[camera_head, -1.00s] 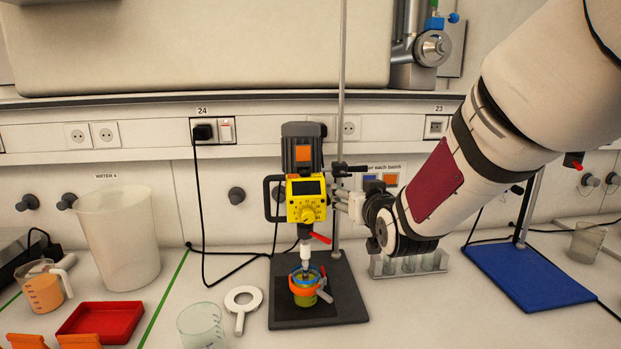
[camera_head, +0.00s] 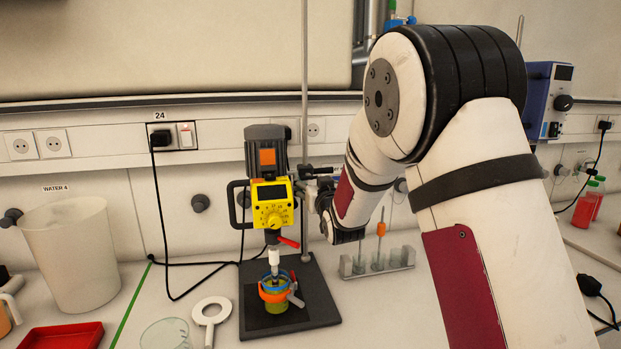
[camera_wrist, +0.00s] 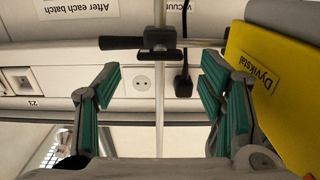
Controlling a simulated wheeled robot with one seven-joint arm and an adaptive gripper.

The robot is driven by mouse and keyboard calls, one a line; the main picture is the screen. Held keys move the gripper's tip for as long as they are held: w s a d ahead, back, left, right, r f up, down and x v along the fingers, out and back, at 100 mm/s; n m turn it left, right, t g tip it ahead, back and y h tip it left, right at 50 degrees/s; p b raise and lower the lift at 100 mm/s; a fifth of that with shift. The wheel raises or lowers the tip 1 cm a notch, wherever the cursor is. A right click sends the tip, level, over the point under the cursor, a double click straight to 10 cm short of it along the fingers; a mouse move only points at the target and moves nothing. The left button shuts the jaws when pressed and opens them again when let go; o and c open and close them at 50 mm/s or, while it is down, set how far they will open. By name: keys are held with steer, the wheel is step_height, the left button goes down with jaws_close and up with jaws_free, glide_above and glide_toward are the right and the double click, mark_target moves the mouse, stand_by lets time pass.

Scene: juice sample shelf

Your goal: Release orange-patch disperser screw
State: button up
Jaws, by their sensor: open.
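The disperser has a dark motor with an orange patch (camera_head: 267,157) and a yellow control box (camera_head: 272,204). It hangs on a thin metal rod (camera_head: 304,90) by a dark clamp (camera_head: 322,171) beside the motor. In the wrist view the clamp's dark bar (camera_wrist: 122,43) crosses the rod (camera_wrist: 160,100), with a small flat dark piece at the crossing. The yellow box (camera_wrist: 262,75) is at right there. My gripper (camera_wrist: 160,80) is open and empty, its green-padded fingers on either side of the rod below the clamp in the picture. My arm partly hides this area in the head view.
A jar with an orange ring (camera_head: 275,291) stands below the shaft on the black base plate (camera_head: 318,312). A glass-tube rack (camera_head: 378,264) is right of the stand. Cables trail behind.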

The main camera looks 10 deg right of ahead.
mark_target(310, 177)
steer(key=shift+w, duration=2)
steer(key=c, duration=1.2)
